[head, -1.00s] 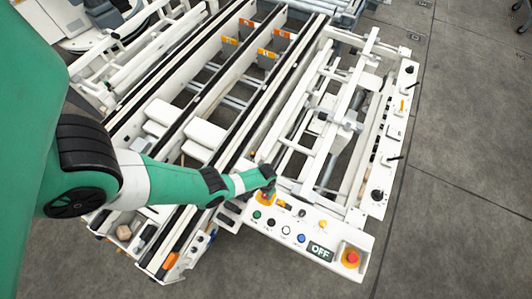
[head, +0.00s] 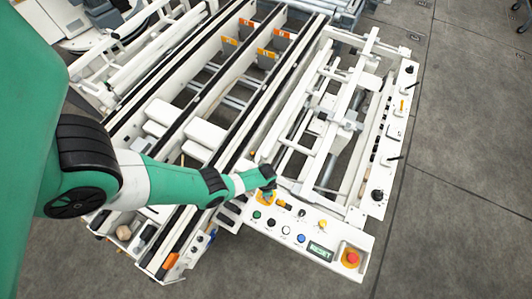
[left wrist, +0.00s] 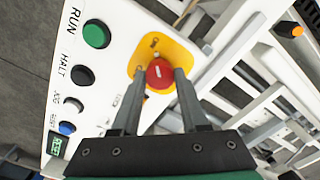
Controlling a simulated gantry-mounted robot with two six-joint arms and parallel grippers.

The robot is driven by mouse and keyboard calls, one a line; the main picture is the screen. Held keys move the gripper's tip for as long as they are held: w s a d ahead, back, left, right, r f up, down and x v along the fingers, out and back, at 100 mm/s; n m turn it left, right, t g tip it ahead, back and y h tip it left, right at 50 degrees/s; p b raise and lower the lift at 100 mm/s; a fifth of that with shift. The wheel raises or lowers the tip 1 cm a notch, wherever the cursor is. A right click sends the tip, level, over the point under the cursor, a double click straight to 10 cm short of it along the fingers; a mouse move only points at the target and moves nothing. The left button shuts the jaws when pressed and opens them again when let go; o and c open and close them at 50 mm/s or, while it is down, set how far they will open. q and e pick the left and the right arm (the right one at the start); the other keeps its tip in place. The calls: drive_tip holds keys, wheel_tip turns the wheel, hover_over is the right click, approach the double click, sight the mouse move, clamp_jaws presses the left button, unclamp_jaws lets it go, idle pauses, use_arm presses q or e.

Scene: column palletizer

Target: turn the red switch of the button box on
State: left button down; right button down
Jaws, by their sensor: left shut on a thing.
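The button box (head: 345,240) is the white panel at the front of the machine in the head view. Its red switch (left wrist: 159,73) is a round knob with a white mark, on a yellow plate (left wrist: 181,57) in the left wrist view. My left gripper (head: 268,188) reaches down over the plate. In the left wrist view its two fingers lie on either side of the red knob, shut on it. In the head view the gripper hides the knob. The display (head: 320,252) reads "RESET" in green. My right gripper is not in view.
Green (left wrist: 96,34), black (left wrist: 83,75) and blue (left wrist: 67,128) buttons line the panel beside the switch. A red mushroom button (head: 351,258) sits at the panel's right corner. White rails (head: 318,140) stand behind. Open floor lies to the right.

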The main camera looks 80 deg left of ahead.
use_arm(q)
drive_tip(key=shift+c, duration=2.1)
unclamp_jaws()
wheel_tip(320, 180, up, 12)
drive_tip(key=p, duration=1.1)
drive_tip(key=shift+f+p, duration=0.15)
drive_tip(key=shift+p, duration=0.25)
